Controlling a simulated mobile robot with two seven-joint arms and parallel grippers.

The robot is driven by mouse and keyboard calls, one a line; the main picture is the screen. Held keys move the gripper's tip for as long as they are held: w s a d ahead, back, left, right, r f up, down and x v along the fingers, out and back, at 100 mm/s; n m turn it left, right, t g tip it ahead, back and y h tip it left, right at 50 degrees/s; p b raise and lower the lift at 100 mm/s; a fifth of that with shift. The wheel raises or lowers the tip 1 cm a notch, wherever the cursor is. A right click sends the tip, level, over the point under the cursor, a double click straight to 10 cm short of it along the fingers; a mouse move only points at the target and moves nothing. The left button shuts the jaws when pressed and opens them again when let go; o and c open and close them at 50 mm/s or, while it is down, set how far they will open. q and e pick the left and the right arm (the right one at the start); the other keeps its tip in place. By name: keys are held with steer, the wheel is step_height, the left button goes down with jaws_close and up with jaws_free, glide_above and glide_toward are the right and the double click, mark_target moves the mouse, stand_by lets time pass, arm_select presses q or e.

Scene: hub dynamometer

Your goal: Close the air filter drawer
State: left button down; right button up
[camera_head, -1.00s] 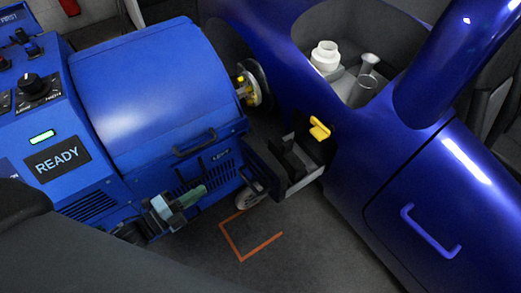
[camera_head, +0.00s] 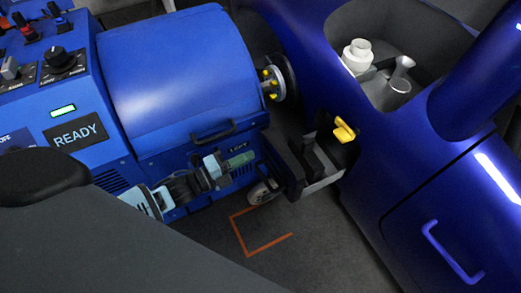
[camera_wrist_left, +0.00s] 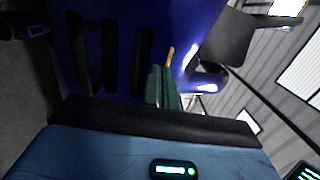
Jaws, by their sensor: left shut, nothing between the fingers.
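The air filter drawer (camera_head: 322,181) stands pulled out in the gap between the blue dynamometer and the blue car. It has a grey side and dark parts inside. My left gripper (camera_head: 240,160) has green fingers and is shut and empty. It is to the left of the drawer, in front of the dynamometer's lower face, apart from the drawer in the picture. The wrist view shows the closed green fingers (camera_wrist_left: 164,88) with dark slots in a blue panel to their left. My right gripper is not in view.
The dynamometer (camera_head: 175,75) stands left, with a black handle (camera_head: 212,133) and a wheel hub (camera_head: 277,80). A yellow handle (camera_head: 344,130) is on the car (camera_head: 400,200), just above the drawer. An orange floor marking (camera_head: 243,238) lies on clear floor below.

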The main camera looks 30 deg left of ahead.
mark_target(270, 146)
arm_select(q)
steer(key=x, duration=0.4)
steer(key=shift+w+d, duration=0.15)
steer(key=shift+w, duration=0.05)
steer(key=shift+w+d, duration=0.15)
steer(key=shift+w, duration=0.1)
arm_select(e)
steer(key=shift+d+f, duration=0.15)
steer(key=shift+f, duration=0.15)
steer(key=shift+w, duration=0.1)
arm_select(q)
steer(key=shift+b, duration=0.3)
